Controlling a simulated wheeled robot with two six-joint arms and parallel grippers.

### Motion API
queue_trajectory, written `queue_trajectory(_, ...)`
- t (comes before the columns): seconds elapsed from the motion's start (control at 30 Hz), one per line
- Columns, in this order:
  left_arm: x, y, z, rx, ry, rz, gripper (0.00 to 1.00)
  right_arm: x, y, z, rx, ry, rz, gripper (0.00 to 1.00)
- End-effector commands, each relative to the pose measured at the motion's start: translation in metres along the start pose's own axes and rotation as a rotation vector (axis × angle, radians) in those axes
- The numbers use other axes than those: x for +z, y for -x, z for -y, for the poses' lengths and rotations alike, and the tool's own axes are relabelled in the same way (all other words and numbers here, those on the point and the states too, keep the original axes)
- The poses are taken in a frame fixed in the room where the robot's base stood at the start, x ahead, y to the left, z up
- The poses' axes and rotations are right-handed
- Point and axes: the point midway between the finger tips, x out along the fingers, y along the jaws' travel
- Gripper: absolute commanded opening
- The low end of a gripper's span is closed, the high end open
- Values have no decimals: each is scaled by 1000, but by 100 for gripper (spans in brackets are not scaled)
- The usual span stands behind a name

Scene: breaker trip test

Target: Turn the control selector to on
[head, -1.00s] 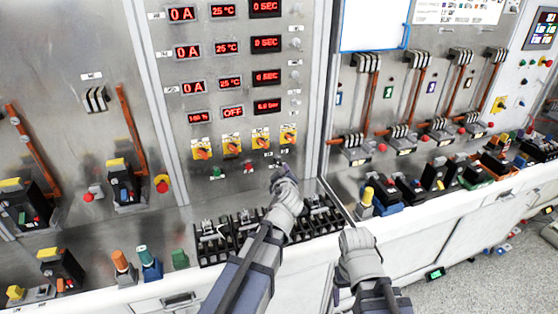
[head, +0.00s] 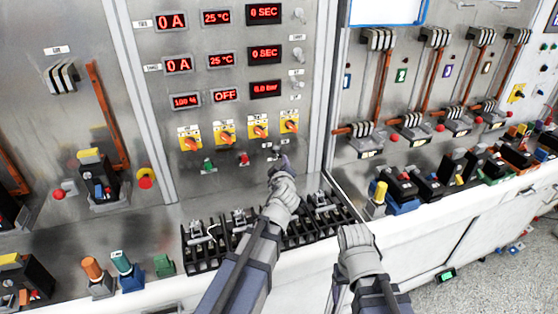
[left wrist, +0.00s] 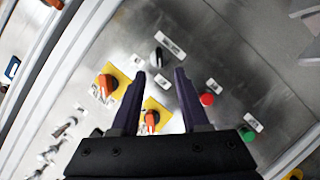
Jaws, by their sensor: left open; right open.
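The control selector appears to be the small black knob with a pale pointer (left wrist: 157,58) in the left wrist view, beside a white label. No contact shows. My right gripper (head: 336,288) hangs low at the bench front, partly hidden by its own arm; it is open, away from the panel.
Orange selectors on yellow plates (head: 226,132), a green button (head: 208,165) and a red button (head: 244,159) sit close to the knob. A black terminal row (head: 205,245) lies on the bench below my left arm. Red displays (head: 225,95) are above.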

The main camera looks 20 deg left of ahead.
Motion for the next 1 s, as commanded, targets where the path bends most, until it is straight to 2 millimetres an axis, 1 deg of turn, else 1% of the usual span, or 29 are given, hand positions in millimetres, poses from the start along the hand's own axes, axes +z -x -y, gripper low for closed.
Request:
queue_trajectory(0.17, 0, -3, 0, 0, 0, 0, 45, 0, 0, 0, 0, 0, 0, 74)
queue_trajectory(0.27, 0, -10, 0, -1, -1, -1, 45, 0, -3, 0, 0, 0, 0, 74)
queue_trajectory(0.37, 0, -22, 0, -1, 0, -1, 45, 0, -6, 1, 0, 0, 0, 74)
queue_trajectory(0.6, 1, -60, 0, -1, 1, -1, 45, -1, -16, 2, 0, 0, 0, 74)
queue_trajectory(0.7, 1, -72, 0, -1, 0, 0, 45, -1, -20, 2, 0, 0, 0, 74)
queue_trajectory(0.8, 0, -78, 0, 0, -1, 0, 45, -1, -21, 2, 0, 0, 0, 74)
queue_trajectory(1.0, 0, -78, 0, 0, -1, 0, 45, -1, -20, 2, 0, 0, 0, 74)
